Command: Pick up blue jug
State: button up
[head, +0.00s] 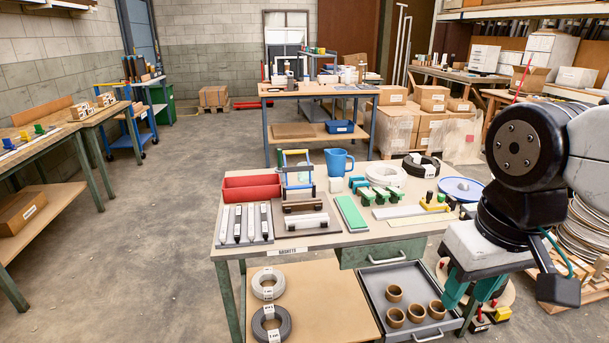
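The blue jug (338,162) stands upright at the back of the near workbench (345,238), with its handle to the right. A blue-and-yellow frame-like item (297,168) stands close to its left. My gripper (468,297) is at the lower right, pointing down beside the open drawer, well in front and to the right of the jug. Its teal fingers are apart with nothing seen between them.
A red bin (251,189), white bars (245,224), a green block (350,213), cable coils (385,175) and a blue disc (461,188) crowd the bench. The open drawer (377,281) holds several brown rings. Another bench (320,91) stands behind. The floor at left is clear.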

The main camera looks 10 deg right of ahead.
aim_at(336, 158)
jog(key=z, duration=0.7)
jog(key=i, duration=1.8)
jog(key=u, duration=0.7)
